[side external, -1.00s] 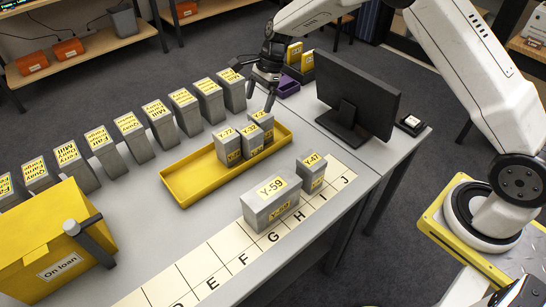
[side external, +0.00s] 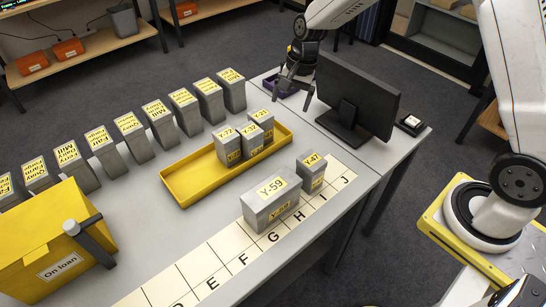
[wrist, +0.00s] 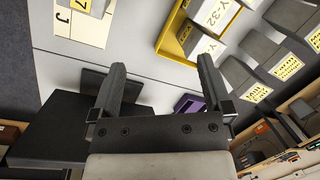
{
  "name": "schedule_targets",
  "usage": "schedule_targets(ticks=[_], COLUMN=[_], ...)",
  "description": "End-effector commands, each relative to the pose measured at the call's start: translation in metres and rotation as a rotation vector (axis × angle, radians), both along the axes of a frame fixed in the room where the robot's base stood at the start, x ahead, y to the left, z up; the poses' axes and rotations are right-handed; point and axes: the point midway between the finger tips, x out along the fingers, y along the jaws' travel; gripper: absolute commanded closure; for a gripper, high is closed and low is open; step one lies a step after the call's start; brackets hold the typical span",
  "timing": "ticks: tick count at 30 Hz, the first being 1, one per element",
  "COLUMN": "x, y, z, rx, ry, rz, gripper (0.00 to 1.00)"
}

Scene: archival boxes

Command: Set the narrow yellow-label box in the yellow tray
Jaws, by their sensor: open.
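The yellow tray (side external: 180,187) lies on the grey table, its left half bare. Three narrow grey boxes with yellow labels, Y-22 (side external: 227,147), a middle one (side external: 251,150) and one behind (side external: 262,122), stand upright in its right half. Narrow box Y-47 (side external: 311,173) stands outside the tray on the lettered strip, beside wider box Y-59 (side external: 270,203). In the wrist view, the tray rim (wrist: 172,48) and box Y-32 (wrist: 212,14) show at upper right. My gripper (side external: 294,97) is open and empty, left of the monitor and apart from the boxes; both fingers (wrist: 161,75) show in the wrist view.
The black monitor (side external: 357,95) stands close to my gripper's right. A purple bin (wrist: 188,103) is near my fingers. A row of grey boxes (side external: 160,122) stands behind the tray. The yellow On loan bin (side external: 45,240) is at front left. The table between strip and tray is clear.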

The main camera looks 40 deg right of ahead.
Motion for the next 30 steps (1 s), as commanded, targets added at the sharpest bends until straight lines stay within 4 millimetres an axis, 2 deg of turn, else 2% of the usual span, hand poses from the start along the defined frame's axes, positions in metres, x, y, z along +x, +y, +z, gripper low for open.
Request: schedule_targets(ticks=[9,18,24,30], x=[-0.080,-0.153,-0.177,-0.181], y=[-0.014,-0.023,-0.025,-0.025], z=[0.016,0.017,0.015,0.015], rx=[-0.153,-0.276,-0.317,-0.322], ry=[-0.125,-0.208,-0.233,-0.235], rz=[0.420,0.800,0.931,0.953], gripper=[0.00,0.00,0.00,0.00])
